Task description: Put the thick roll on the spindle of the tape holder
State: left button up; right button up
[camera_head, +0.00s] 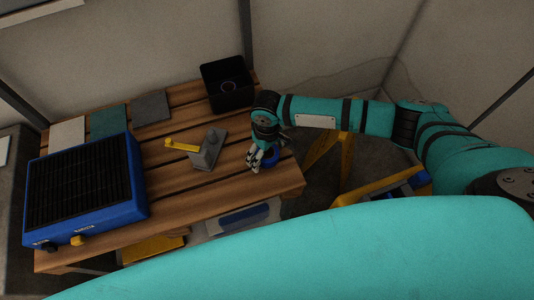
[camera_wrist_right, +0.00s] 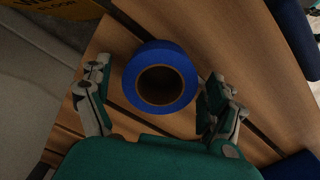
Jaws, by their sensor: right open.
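The thick roll is a blue ring of tape with a brown core (camera_wrist_right: 160,52), lying flat on the wooden table; in the head view a bit of its blue side (camera_head: 271,158) shows beside my gripper. My right gripper (camera_head: 261,162) is over it from above. In the right wrist view its open fingers (camera_wrist_right: 158,95) stand on either side of the roll, with gaps showing on both sides. The grey tape holder (camera_head: 208,150) stands left of the gripper, with a yellow bar (camera_head: 181,146) reaching out to the left. My left gripper is not in view.
A black open bin (camera_head: 226,84) with a ring-like shape inside stands at the table's back right. A blue and black heater-like box (camera_head: 82,187) fills the left. Flat tiles (camera_head: 108,120) lie at the back. The roll is near the table's right edge.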

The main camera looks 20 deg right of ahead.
jog(key=c, duration=1.3)
jog(key=shift+r, duration=0.2)
